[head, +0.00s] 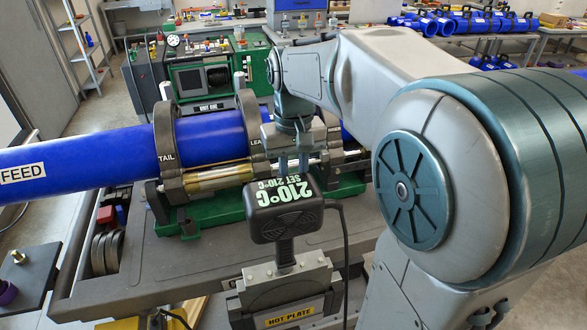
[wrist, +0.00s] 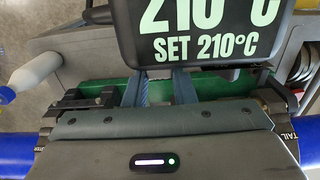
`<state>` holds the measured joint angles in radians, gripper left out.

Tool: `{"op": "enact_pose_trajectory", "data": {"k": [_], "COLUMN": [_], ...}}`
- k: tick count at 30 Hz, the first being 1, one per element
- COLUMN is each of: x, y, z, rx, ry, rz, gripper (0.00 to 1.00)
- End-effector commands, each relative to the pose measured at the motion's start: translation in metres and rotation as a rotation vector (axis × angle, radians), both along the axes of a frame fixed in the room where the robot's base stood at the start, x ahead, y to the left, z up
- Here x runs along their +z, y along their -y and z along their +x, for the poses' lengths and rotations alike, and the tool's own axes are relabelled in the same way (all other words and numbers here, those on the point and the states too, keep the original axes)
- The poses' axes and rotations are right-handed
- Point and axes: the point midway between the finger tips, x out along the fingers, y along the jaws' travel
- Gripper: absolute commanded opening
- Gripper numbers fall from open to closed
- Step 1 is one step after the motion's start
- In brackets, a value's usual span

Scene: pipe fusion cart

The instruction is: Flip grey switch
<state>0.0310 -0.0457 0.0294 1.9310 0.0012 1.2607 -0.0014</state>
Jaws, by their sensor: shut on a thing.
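No grey switch can be made out in either view. A black box (head: 284,222) marked "210°C SET 210°C" stands on the hot plate unit in the head view. The box also fills the top of the wrist view (wrist: 210,50). My gripper (head: 294,165) points down just behind the box's top edge. In the wrist view its two fingers (wrist: 160,85) stand a small gap apart and run in behind the box. The fingertips are hidden there, so what they grip cannot be seen.
The hot plate holder (head: 292,293) stands below the box, with a black cable at its right. A blue pipe (head: 75,160) lies in the clamps (head: 173,150) behind. A green control unit (head: 205,80) stands farther back. Dark rings (head: 108,252) lie in the cart's left side.

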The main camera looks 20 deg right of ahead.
Motion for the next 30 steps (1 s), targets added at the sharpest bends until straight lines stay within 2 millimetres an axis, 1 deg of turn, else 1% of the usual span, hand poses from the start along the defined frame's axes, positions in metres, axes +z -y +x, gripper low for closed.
{"op": "enact_pose_trajectory", "data": {"k": [6,16,21,30], "x": [0.0048,-0.0002,-0.0031,-0.0041], "y": [-0.0006,-0.0008,-0.0008,-0.0007], "z": [0.0033,0.0079,0.0085,0.0082], "rx": [0.001,0.001,0.001,0.001], "ry": [-0.102,-0.290,-0.324,-0.325], "rz": [0.001,0.001,0.001,0.001], "gripper": [0.01,0.01,0.01,0.01]}}
